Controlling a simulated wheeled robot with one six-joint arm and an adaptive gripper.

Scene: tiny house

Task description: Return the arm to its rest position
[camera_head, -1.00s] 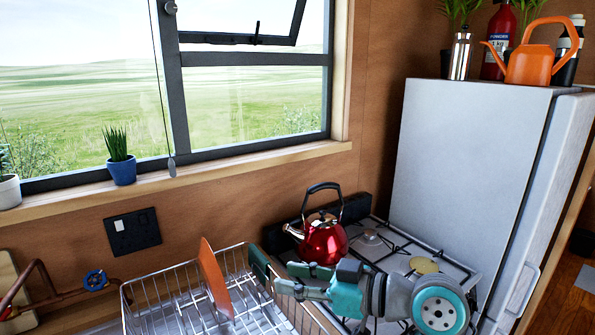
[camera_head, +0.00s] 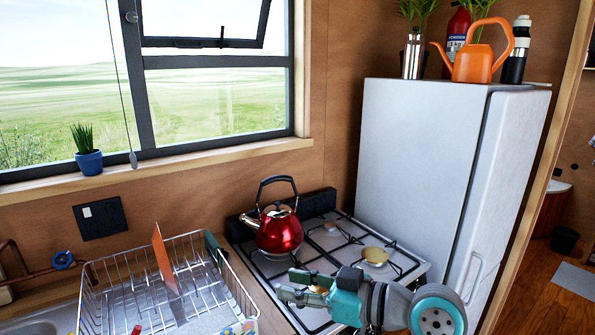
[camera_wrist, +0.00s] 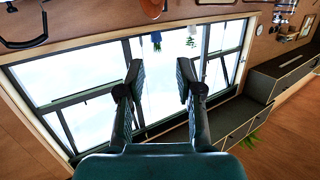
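My gripper (camera_head: 286,286) is above the front of the gas stove (camera_head: 322,246) in the head view, pointing left. In the wrist view my gripper (camera_wrist: 160,80) has its two fingers spread apart with nothing between them. The window shows behind the fingers in that view, which looks tilted or upside down. My teal and grey wrist shows to the right of the fingers in the head view.
A red kettle (camera_head: 279,230) stands on the stove's back left, behind my gripper. A wire dish rack (camera_head: 205,270) with an orange board (camera_head: 163,258) is to the left. A white fridge (camera_head: 420,160) stands behind right, with an orange watering can (camera_head: 473,64) on top. Floor shows at far right.

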